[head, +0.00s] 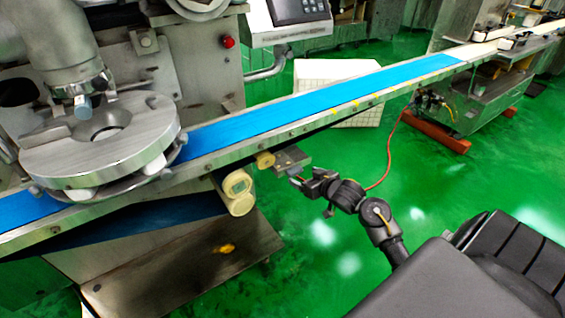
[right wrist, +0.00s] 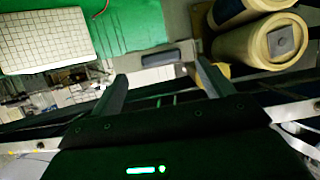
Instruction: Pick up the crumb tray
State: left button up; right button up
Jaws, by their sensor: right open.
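A small grey metal tray (head: 291,158), which looks like the crumb tray, juts out from under the near side of the conveyor in the head view. My right gripper (head: 299,179) is open and empty just in front of and below it, apart from it as far as I can tell. In the right wrist view, a dark bar like a handle (right wrist: 168,58) lies ahead, between the two fingertips of the gripper (right wrist: 162,74). The tray's far part is hidden under the belt frame. My left gripper is not in view.
The blue conveyor belt (head: 300,106) runs diagonally above the tray. Cream rollers or motors (head: 239,192) sit left of the tray; they also show in the right wrist view (right wrist: 258,42). A white crate (head: 338,75) stands behind the belt. Green floor right of the machine is open.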

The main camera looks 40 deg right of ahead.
aim_at(297, 173)
jog(key=x, duration=0.2)
jog(key=b+x, duration=0.1)
jog(key=x, duration=0.2)
jog(key=shift+s+f, duration=0.1)
jog(key=shift+f, duration=0.1)
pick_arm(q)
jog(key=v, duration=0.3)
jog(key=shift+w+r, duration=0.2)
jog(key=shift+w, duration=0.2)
pick_arm(e)
jog(key=shift+c, duration=0.4)
jog(key=c, duration=1)
jog(key=shift+c, duration=0.5)
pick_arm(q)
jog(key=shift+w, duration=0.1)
pick_arm(e)
jog(key=shift+r, duration=0.15)
